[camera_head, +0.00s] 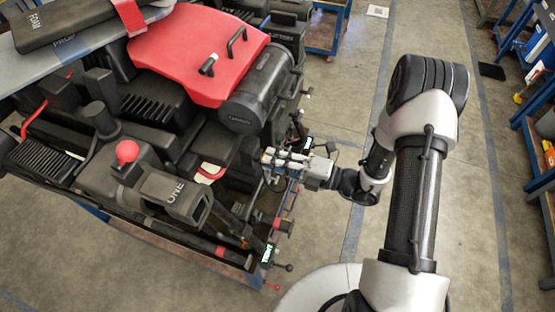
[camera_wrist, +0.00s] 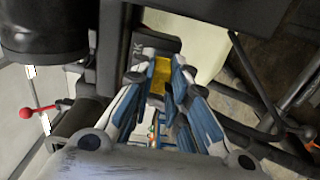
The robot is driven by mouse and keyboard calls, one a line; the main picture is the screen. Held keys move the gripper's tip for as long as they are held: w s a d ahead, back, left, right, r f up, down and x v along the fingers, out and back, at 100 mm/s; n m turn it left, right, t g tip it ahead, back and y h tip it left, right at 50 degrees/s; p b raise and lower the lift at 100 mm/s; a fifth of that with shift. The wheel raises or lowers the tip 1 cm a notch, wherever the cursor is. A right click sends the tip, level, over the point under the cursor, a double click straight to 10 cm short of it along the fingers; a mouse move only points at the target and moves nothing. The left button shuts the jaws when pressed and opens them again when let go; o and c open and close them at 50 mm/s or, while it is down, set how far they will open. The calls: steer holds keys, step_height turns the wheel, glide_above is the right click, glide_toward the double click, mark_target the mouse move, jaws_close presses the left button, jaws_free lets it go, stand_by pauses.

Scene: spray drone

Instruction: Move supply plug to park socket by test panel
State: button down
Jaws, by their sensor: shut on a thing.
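My gripper (camera_head: 272,160) is at the side of the drone, beside the dark frame. In the wrist view its blue-and-grey fingers (camera_wrist: 158,78) are closed around a small yellow part (camera_wrist: 160,74), which I take to be the supply plug. In the head view the plug is too small to make out. I cannot identify the test panel for sure.
The drone's red cover (camera_head: 195,55) and a black cylinder (camera_head: 258,92) stand close to my gripper. A red-knobbed lever (camera_wrist: 38,110) shows at left in the wrist view. Dark bars (camera_wrist: 255,95) crowd the right. The floor (camera_head: 335,110) beside the drone is clear.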

steer(key=shift+a, duration=0.25)
steer(key=c, duration=1.5)
jaws_free()
steer(key=shift+w, duration=0.1)
steer(key=shift+d, duration=0.1)
steer(key=v, duration=1.2)
